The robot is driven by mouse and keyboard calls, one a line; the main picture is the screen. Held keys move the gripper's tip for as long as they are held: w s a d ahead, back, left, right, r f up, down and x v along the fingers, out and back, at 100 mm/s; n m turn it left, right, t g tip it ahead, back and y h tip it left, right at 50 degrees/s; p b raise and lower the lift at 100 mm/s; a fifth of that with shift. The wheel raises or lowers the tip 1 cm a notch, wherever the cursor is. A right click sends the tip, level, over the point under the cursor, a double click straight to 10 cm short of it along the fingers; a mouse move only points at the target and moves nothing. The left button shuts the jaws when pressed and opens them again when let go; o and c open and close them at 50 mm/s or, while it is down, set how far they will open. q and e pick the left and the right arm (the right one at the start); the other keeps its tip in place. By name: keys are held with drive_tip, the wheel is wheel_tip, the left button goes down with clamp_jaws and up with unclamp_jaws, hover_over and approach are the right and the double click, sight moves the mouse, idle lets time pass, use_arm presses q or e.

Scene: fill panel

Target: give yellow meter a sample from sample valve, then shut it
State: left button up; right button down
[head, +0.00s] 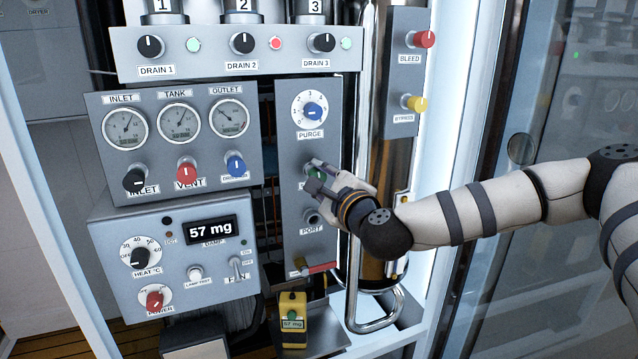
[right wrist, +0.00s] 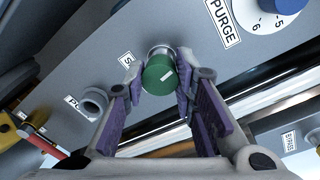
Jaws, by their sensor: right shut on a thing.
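The sample valve's green knob (right wrist: 160,76) is on the grey panel below PURGE, its label partly covered. My right gripper (head: 318,177) is shut on this knob, with a purple-padded finger on either side in the right wrist view. A pale mark shows on the knob's face. The knob is mostly hidden behind the fingers in the head view. The yellow meter (head: 293,338) stands low under the panels, upright, with a small display that seems to read 57 mg. It is apart from my right gripper. My left gripper is not in view.
The grey PORT fitting (head: 311,217) is just below the valve. A red-handled part (head: 320,268) sticks out above the meter. A panel display (head: 210,230) reads 57 mg. The blue PURGE knob (head: 312,111) is above. A bent metal pipe (head: 352,318) stands right of the meter.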

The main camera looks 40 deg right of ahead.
drive_tip(key=shift+f+m+b, duration=0.1)
drive_tip(key=shift+m+b, duration=0.25)
drive_tip(key=shift+m, duration=0.55)
drive_tip(key=c, duration=1.3)
unclamp_jaws()
drive_tip(key=v, duration=0.7)
drive_tip(key=shift+s, duration=0.3)
